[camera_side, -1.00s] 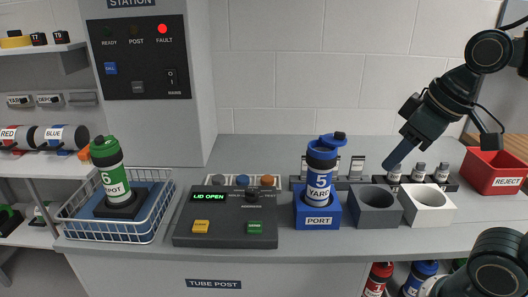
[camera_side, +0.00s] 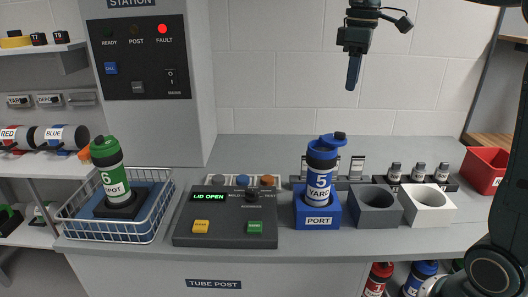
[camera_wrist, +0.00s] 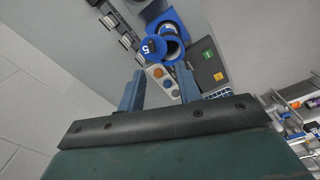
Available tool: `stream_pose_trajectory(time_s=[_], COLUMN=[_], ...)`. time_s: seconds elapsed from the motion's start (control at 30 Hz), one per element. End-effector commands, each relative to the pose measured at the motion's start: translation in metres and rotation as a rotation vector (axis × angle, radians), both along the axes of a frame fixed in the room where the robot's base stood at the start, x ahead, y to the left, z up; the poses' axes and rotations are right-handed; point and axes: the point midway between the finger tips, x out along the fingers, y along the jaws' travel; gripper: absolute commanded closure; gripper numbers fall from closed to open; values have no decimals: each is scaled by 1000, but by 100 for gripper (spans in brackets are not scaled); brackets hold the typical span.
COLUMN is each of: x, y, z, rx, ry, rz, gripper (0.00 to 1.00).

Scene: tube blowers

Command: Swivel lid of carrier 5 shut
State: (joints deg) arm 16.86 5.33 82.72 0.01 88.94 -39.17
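Carrier 5 (camera_side: 319,184), blue with a white label reading 5 YARD, stands upright in the blue PORT block (camera_side: 319,221). Its blue lid (camera_side: 338,137) sticks out to the right of the top in the side view. In the wrist view the lid (camera_wrist: 152,47), marked 5, sits off to one side of the carrier's round mouth (camera_wrist: 172,48). My gripper (camera_side: 353,76) hangs pointing down, above and right of carrier 5, clear of it. In the wrist view my gripper (camera_wrist: 160,90) has its two blue fingers wide apart with nothing between them.
The control box (camera_side: 225,229) left of the port displays LID OPEN. A grey block (camera_side: 376,220) and a white block (camera_side: 430,216) with empty holes stand right of the port. Green carrier 6 (camera_side: 113,180) stands in a wire basket (camera_side: 142,235). A red bin (camera_side: 487,165) is at far right.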

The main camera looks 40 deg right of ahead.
Motion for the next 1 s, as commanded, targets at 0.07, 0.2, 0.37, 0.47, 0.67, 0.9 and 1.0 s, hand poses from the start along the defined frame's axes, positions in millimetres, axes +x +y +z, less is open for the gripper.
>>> stream_pose_trajectory(time_s=[0.07, 0.2, 0.37, 0.47, 0.67, 0.9, 1.0], x=[9, 17, 19, 19, 19, 19, 19], y=[-9, -18, -21, -21, -21, -21, -21], z=[-1, 0, 0, -1, -5, -21, -32], rx=[5, 13, 14, 14, 14, 14, 15], ry=[22, 44, 52, 52, 52, 52, 53], rz=[17, 39, 48, 48, 48, 47, 47], gripper=[65, 65, 65, 65, 65, 65, 65])
